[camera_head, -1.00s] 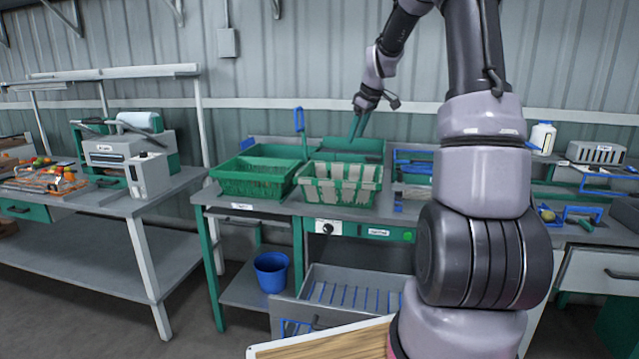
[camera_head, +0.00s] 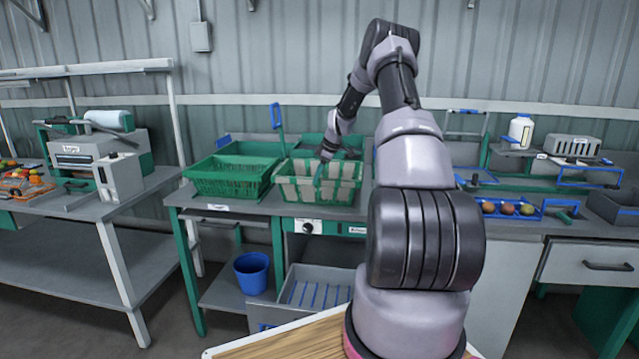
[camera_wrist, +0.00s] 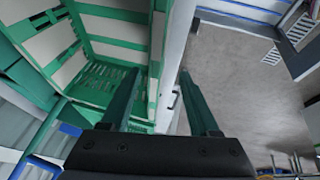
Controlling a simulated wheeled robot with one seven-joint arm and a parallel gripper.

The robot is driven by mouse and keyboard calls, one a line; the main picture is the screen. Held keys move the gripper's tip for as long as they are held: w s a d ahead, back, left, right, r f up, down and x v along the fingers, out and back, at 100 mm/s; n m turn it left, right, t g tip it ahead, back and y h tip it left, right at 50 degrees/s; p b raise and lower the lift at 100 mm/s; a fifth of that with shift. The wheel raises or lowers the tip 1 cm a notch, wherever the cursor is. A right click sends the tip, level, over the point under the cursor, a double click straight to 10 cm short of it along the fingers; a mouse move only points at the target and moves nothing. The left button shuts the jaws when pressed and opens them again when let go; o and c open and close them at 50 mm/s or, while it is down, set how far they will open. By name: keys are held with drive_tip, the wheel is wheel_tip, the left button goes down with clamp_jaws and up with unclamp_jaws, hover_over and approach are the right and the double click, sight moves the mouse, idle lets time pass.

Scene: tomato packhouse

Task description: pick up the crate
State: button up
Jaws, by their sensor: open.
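A green crate with pale slatted sides (camera_head: 290,190) stands on the grey workbench in the head view. In the wrist view its green-and-white wall (camera_wrist: 157,55) fills the upper left. A plain green crate (camera_head: 228,184) stands just left of it; the task does not say which crate is meant. My gripper (camera_head: 321,172) points down at the slatted crate. In the wrist view my gripper (camera_wrist: 160,80) is open, one finger over the crate's inside and the other on its outer side, with the near wall between them. Whether the fingers touch the wall cannot be told.
A blue upright handle (camera_head: 276,115) rises behind the crates. An open grey drawer (camera_head: 262,312) juts out below the bench, beside a blue bucket (camera_head: 251,272). A blue rack with round fruit (camera_head: 507,209) lies to the right. Floor shows between the benches.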

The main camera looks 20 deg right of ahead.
drive_tip(key=x, duration=0.5)
drive_tip(key=shift+w+d+f, duration=0.1)
drive_tip(key=shift+d, duration=0.2)
clamp_jaws()
idle(1.0)
